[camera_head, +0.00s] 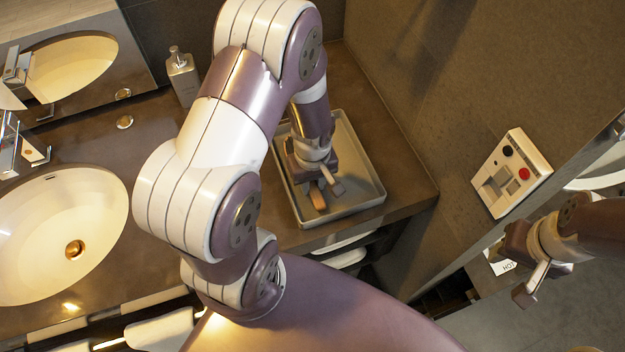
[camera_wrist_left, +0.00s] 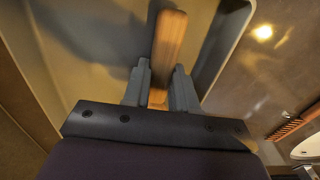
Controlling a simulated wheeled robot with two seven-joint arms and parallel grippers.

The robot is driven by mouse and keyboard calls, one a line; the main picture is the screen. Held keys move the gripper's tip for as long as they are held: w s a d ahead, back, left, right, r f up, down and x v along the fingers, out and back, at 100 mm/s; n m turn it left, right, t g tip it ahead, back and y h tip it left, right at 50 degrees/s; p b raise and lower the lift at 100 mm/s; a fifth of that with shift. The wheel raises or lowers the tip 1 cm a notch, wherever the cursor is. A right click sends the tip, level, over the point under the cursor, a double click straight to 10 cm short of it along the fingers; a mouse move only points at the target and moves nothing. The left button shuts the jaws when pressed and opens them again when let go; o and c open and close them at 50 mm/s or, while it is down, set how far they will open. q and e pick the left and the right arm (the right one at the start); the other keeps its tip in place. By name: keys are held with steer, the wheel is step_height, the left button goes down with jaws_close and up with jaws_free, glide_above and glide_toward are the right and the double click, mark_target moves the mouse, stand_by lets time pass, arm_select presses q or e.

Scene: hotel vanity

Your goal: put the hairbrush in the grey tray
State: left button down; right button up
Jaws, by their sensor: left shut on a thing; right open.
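The grey tray (camera_head: 363,192) lies on the brown counter in the right corner, against the wall. My left gripper (camera_head: 324,187) is inside the tray's outline in the head view, shut on the hairbrush (camera_head: 318,196). In the left wrist view, the brush's wooden part (camera_wrist_left: 170,45) stands out between the two grey fingers (camera_wrist_left: 160,92), with the pale tray floor (camera_wrist_left: 90,40) behind it. The bristles are hidden, and I cannot tell whether the brush touches the tray floor. My right gripper (camera_head: 530,283) is open and empty at the lower right, away from the counter.
A soap dispenser (camera_head: 182,77) stands at the back, left of the tray. A white sink (camera_head: 60,235) with a tap (camera_head: 22,148) is at the left. A wall box (camera_head: 512,172) with a red button is at the right.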

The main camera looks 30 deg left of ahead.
arm_select(q)
steer(key=shift+w+f, duration=0.2)
steer(key=shift+f, duration=0.2)
steer(key=shift+s, duration=0.1)
steer(key=shift+f, duration=0.15)
steer(key=c, duration=0.9)
jaws_free()
steer(key=s+d+r+m, duration=0.1)
steer(key=r+m, duration=0.4)
steer(key=r, duration=0.2)
steer(key=s+d+r+m+t, duration=0.1)
steer(key=s+d+r+m, duration=0.1)
steer(key=r+m, duration=0.3)
step_height(320, 180, up, 2)
steer(key=shift+d+r, duration=0.15)
steer(key=shift+d, duration=0.05)
